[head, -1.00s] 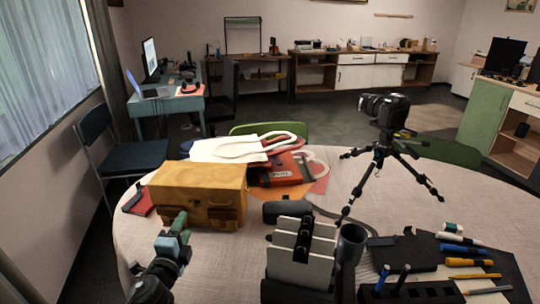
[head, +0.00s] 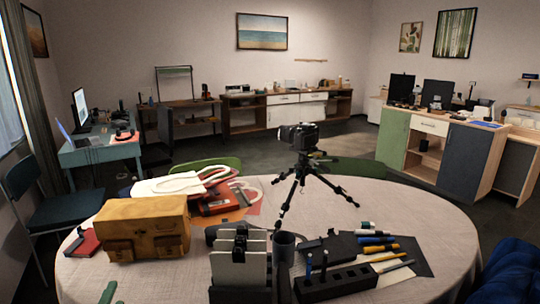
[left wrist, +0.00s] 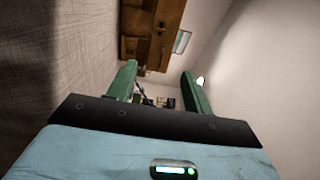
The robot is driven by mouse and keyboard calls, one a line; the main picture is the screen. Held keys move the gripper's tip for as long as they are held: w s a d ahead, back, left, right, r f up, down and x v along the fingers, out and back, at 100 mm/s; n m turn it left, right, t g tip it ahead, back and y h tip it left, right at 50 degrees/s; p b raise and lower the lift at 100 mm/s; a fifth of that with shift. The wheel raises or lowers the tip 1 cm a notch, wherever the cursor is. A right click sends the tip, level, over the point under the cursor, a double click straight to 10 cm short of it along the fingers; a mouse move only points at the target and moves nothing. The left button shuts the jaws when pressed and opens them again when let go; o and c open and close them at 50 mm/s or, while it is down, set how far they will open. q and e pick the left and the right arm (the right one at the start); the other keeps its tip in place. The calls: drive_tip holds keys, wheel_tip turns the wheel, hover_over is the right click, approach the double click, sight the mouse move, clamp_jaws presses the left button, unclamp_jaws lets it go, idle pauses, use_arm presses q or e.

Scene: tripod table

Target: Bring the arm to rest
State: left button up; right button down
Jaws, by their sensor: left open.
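My left gripper shows only as a green finger tip (head: 107,292) at the bottom left edge of the head view, in front of the tan bag (head: 145,228); the rest of it is cut off. In the left wrist view the two green fingers of my left gripper (left wrist: 162,82) stand apart with nothing between them. The bag (left wrist: 153,28) shows ahead of them, turned sideways, with a gap between. My right gripper is in neither view.
The round table (head: 430,220) holds a camera on a tripod (head: 300,160), a black organizer (head: 338,283), several pens, an upright file holder (head: 240,262) and a red pouch (head: 215,200). Bare cloth lies at the right and front left.

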use_arm(q)
drive_tip(key=s+d+f+n+g+h+p, duration=0.25)
drive_tip(key=s+d+f, duration=0.25)
drive_tip(key=s+f, duration=0.3)
drive_tip(key=s+d+f+n+g+h+p, duration=0.1)
drive_tip(key=s+d+f+n+g, duration=0.1)
drive_tip(key=s, duration=0.8)
drive_tip(key=s+d+f+n+g+h+p, duration=0.1)
drive_tip(key=s+d+n, duration=0.4)
drive_tip(key=s, duration=0.5)
drive_tip(key=s+d+f+n+g+h+p, duration=0.1)
drive_tip(key=s+d+f+n+g+p, duration=0.1)
drive_tip(key=s, duration=0.8)
drive_tip(key=d+f+n+g, duration=0.1)
drive_tip(key=d+f+n, duration=0.1)
drive_tip(key=d, duration=0.1)
drive_tip(key=shift+s+d+f+p, duration=0.3)
drive_tip(key=shift+s+d, duration=0.1)
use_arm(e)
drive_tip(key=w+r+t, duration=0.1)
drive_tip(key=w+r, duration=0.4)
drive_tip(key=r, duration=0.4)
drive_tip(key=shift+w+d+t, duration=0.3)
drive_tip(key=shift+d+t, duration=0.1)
use_arm(q)
drive_tip(key=shift+h, duration=0.25)
